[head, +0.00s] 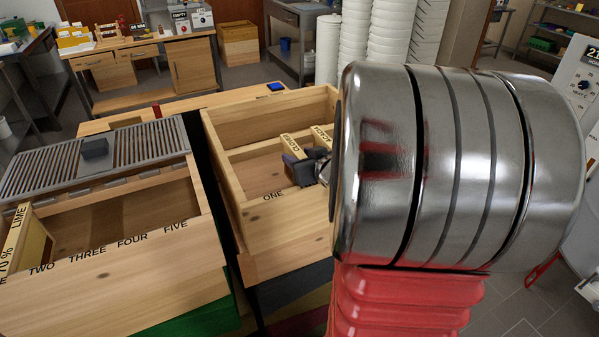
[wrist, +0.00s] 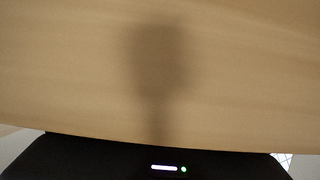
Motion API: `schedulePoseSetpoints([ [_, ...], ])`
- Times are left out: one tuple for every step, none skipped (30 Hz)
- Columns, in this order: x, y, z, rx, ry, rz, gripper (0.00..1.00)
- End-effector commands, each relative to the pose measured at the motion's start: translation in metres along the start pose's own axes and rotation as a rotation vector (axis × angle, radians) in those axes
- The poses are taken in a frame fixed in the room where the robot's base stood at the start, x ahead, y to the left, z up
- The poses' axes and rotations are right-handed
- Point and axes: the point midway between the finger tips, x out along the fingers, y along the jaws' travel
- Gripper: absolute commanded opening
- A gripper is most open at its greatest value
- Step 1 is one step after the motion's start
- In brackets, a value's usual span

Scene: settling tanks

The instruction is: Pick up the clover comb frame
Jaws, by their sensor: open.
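Two light wooden comb frames stand in the right wooden box: one (head: 291,143) just behind my gripper and another (head: 321,134) to its right, partly hidden by my arm. Their top bars carry dark lettering too small to read surely, so I cannot tell which is clover. My gripper (head: 306,166), with dark fingers, is open over the inside of this box, near its front wall and close to the frames. I see no grip on either frame. In the wrist view a plain wooden surface (wrist: 80,70) fills most of the picture, with a soft shadow on it.
The right box (head: 270,212) is marked ONE. The left box (head: 110,270) is marked TWO to FIVE and holds a frame lettered LIME (head: 33,240). A slatted grey grid (head: 55,170) with a dark block (head: 94,148) lies behind. White buckets (head: 365,30) are stacked at the back.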

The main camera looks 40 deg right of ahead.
Motion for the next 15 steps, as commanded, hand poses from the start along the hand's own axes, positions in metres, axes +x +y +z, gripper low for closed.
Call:
schedulePoseSetpoints([
  [-0.0002, 0.0004, 0.0001, 0.000, 0.000, 0.001, 0.42],
  [-0.0003, 0.0006, 0.0001, 0.001, 0.000, 0.001, 0.42],
  [-0.0003, 0.0008, 0.0002, 0.001, 0.000, 0.002, 0.42],
  [-0.0004, 0.0009, 0.0002, 0.001, 0.000, 0.002, 0.42],
  [-0.0004, 0.0010, 0.0002, 0.001, 0.000, 0.002, 0.42],
  [-0.0005, 0.0011, 0.0002, 0.001, 0.000, 0.002, 0.42],
  [-0.0005, 0.0012, 0.0002, 0.001, 0.000, 0.002, 0.41],
  [-0.0005, 0.0012, 0.0002, 0.001, 0.000, 0.002, 0.39],
  [-0.0005, 0.0013, 0.0002, 0.001, 0.000, 0.002, 0.36],
  [-0.0006, 0.0014, 0.0002, 0.001, 0.000, 0.003, 0.34],
  [-0.0006, 0.0014, 0.0002, 0.001, 0.000, 0.003, 0.32],
  [-0.0006, 0.0015, 0.0003, 0.001, 0.000, 0.003, 0.29],
  [-0.0006, 0.0016, 0.0002, 0.001, 0.000, 0.003, 0.27],
  [-0.0006, 0.0016, 0.0002, 0.001, 0.000, 0.003, 0.25],
  [-0.0007, 0.0017, 0.0003, 0.001, 0.000, 0.003, 0.22],
])
